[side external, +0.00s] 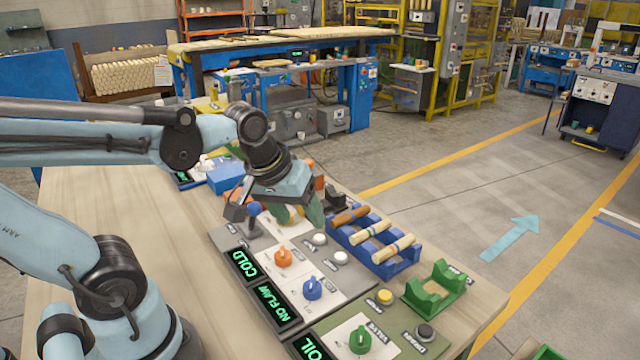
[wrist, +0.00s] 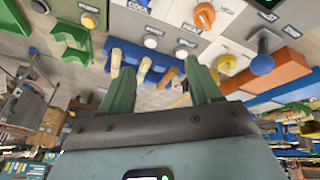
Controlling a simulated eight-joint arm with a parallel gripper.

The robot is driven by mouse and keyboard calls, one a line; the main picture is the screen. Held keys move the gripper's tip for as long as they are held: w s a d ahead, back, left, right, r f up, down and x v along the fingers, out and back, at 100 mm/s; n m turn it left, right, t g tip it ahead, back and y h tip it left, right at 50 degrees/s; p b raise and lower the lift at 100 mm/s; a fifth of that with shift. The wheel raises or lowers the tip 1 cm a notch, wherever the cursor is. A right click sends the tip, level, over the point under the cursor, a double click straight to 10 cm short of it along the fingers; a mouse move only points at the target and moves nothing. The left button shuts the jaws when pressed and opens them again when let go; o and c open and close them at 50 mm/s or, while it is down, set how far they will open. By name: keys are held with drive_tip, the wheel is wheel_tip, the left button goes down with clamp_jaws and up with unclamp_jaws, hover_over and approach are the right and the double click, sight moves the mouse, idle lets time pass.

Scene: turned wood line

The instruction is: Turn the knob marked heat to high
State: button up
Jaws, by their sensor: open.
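An orange knob (side external: 283,257) stands on a white plate beside a display reading COLD (side external: 243,263); it also shows at the top of the wrist view (wrist: 205,15). A blue knob (side external: 313,288) is nearer, beside a display reading NO FLAW (side external: 275,304). A yellow-orange knob (wrist: 227,63) is by my right finger in the wrist view. My gripper (side external: 297,213) is open above the far end of the panel, beyond the orange knob. Its two green fingers (wrist: 162,88) are apart, with nothing held between them.
A blue-topped lever (side external: 254,208) stands left of my gripper. A blue rack (side external: 380,250) with turned wood pieces is on the right. A green cradle (side external: 436,288), green knob (side external: 360,340) and yellow button (side external: 385,297) are nearer. The table's left part is clear.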

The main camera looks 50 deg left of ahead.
sight(282, 250)
drive_tip(key=a+n+g, duration=0.5)
drive_tip(key=a+n, duration=0.1)
drive_tip(key=n, duration=0.7)
drive_tip(key=shift+h, duration=0.3)
drive_tip(key=shift+s+f, duration=0.15)
drive_tip(key=shift+f, duration=5.9)
drive_tip(key=shift+c, duration=0.4)
drive_tip(key=c, duration=1)
